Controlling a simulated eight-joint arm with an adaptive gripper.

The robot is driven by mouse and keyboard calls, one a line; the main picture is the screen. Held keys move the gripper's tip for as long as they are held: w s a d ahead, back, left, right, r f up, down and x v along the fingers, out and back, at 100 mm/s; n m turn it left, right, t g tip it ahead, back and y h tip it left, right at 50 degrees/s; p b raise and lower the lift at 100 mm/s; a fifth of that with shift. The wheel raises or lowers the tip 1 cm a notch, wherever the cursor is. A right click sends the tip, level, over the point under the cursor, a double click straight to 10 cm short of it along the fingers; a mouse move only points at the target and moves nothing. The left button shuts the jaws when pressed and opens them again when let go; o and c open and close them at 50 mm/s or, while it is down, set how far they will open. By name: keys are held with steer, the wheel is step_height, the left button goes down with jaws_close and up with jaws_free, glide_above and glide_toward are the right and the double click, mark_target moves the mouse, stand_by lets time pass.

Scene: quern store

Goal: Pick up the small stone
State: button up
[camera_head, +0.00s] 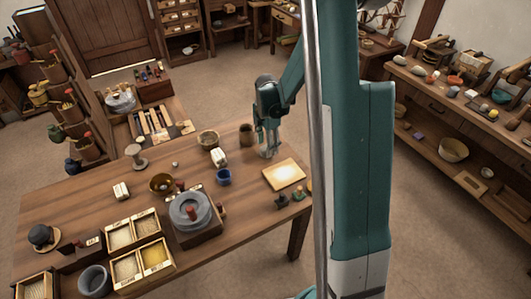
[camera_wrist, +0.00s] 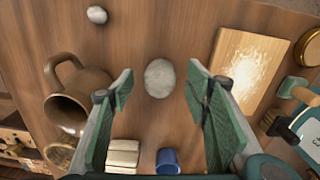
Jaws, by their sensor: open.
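In the wrist view, a pale grey, rounded stone (camera_wrist: 159,78) lies on the wooden table between my open fingers, with a gap on both sides. A smaller whitish stone (camera_wrist: 97,15) lies near the top left, outside the fingers. I cannot tell for certain which is the small stone of the task. My gripper (camera_wrist: 160,92) is open and empty, pointing down over the grey stone. In the head view my gripper (camera_head: 267,152) is low over the table's right part, and it largely hides what lies below it.
A brown mug (camera_wrist: 78,95) stands left of my fingers, and a pale-dusted wooden board (camera_wrist: 224,50) lies to the right. A blue cup (camera_wrist: 167,160) and a white block (camera_wrist: 122,155) are near the bottom. A quern (camera_head: 190,212) stands further left on the table (camera_head: 90,205).

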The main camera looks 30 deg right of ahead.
steer(key=shift+f+b, duration=0.3)
steer(key=shift+f, duration=1.3)
steer(key=shift+c, duration=0.5)
steer(key=c, duration=1.1)
